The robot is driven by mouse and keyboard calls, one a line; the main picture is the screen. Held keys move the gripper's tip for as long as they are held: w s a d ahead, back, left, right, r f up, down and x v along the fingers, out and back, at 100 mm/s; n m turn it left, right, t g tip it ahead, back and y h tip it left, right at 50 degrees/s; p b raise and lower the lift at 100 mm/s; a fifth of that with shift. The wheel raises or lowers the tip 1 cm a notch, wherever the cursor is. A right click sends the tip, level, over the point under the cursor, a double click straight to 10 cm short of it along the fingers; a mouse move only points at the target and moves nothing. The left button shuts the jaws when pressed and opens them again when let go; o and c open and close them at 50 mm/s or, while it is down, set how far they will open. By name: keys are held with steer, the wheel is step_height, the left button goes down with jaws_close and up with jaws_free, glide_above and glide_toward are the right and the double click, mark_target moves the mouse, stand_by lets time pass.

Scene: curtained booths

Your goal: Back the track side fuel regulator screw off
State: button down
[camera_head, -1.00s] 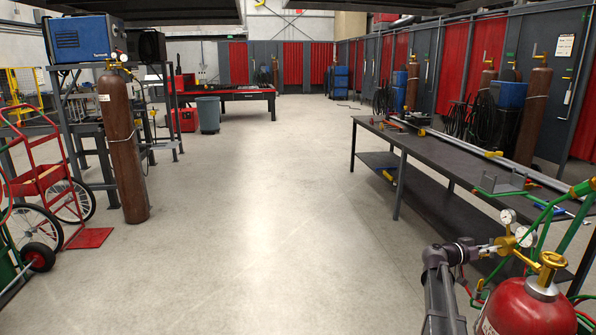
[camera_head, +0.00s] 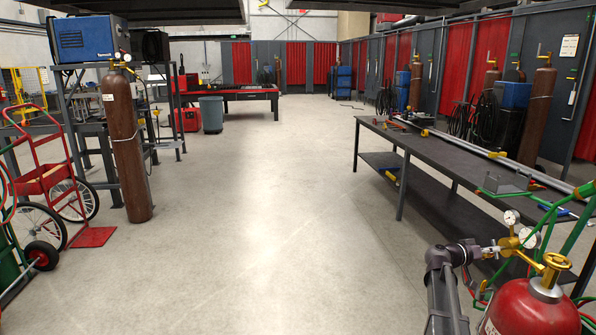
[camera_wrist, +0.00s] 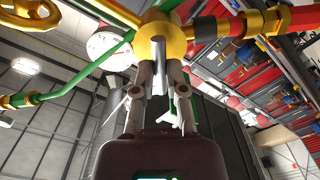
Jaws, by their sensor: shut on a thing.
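The brass regulator (camera_head: 508,243) with two round white gauges sits on the red cylinder (camera_head: 530,312) at the lower right of the head view. My gripper (camera_head: 491,249) reaches it from the left. In the wrist view, the round brass regulator body (camera_wrist: 166,36) is just ahead of my gripper (camera_wrist: 160,76). The fingers are shut on the grey adjusting screw (camera_wrist: 158,52), which points from the body toward my palm. The fingertips partly hide the screw, and its thread cannot be made out. One gauge (camera_wrist: 108,42) shows left of the body.
A gold valve handwheel (camera_head: 557,261) tops the cylinder, close to the regulator. Green hoses or pipes (camera_head: 570,236) run beside it. A long dark workbench (camera_head: 450,158) stands behind at the right. The floor (camera_head: 270,230) in the middle is clear.

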steer(key=shift+n, duration=1.8)
steer(key=c, duration=0.6)
jaws_free()
steer(key=shift+a, duration=0.1)
steer(key=a, duration=1.1)
steer(key=shift+s+a, duration=0.35)
steer(key=shift+s, duration=0.1)
